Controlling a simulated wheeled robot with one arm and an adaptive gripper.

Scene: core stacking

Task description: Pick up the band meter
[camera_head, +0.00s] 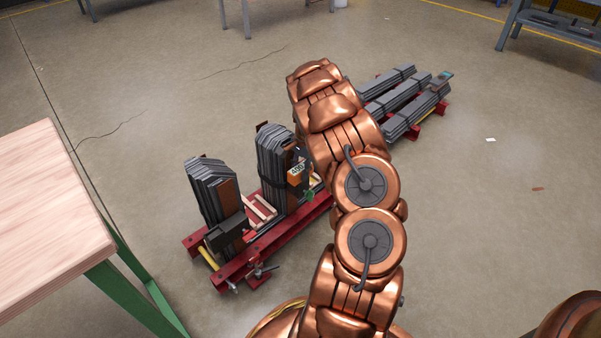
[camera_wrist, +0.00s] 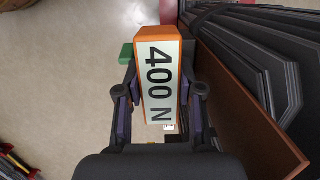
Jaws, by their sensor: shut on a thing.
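The band meter is an orange block with a pale label reading "400 N" (camera_wrist: 160,75). In the wrist view my gripper (camera_wrist: 160,100) has a dark finger on each side of it and is shut on it. In the head view the band meter (camera_head: 296,174) shows as a small orange box beside the right upright stack of grey sheets. My copper arm hides most of the gripper there. A small green part (camera_wrist: 126,54) shows at the left of the meter in the wrist view.
Two upright stacks of grey sheets, left (camera_head: 213,190) and right (camera_head: 272,165), stand on a red frame (camera_head: 262,250). A brown board (camera_wrist: 245,110) and dark sheets are close right of my gripper. Long grey bars (camera_head: 405,100) lie behind. A wooden table (camera_head: 50,215) stands at left.

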